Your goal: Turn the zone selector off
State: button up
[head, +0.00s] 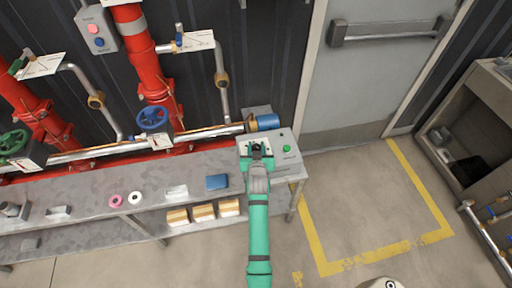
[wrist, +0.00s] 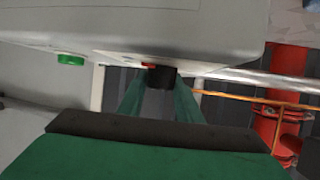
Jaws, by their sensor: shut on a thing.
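The zone selector (wrist: 162,77) shows in the wrist view as a dark knob with a bit of red beside it, on a grey control box. The control box (head: 284,137) sits at the right end of the bench in the head view. My gripper (head: 257,148) is over the box, and its green fingers (wrist: 160,98) are closed on the dark knob. In the head view the gripper hides the knob, so its pointing direction cannot be told. A green button (head: 286,148) is on the box to the right of my gripper and shows in the wrist view too (wrist: 71,60).
A blue motor (head: 264,122) and pipe lie just behind the box. Red pipes with a blue handwheel (head: 153,118) and a green handwheel (head: 13,142) stand to the left. The bench (head: 95,187) holds small parts. Open floor with yellow lines lies to the right.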

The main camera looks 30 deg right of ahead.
jog(key=shift+w+a+m+g+h, duration=0.1)
jog(key=shift+a+m+g+h, duration=0.05)
jog(key=shift+m+g+h, duration=2.55)
jog(key=shift+m+g, duration=0.1)
jog(key=shift+m, duration=0.6)
jog(key=o, duration=1)
jog(key=shift+o, duration=0.2)
jog(key=v, duration=1)
jog(key=shift+a+r, duration=0.2)
jog(key=shift+a, duration=0.1)
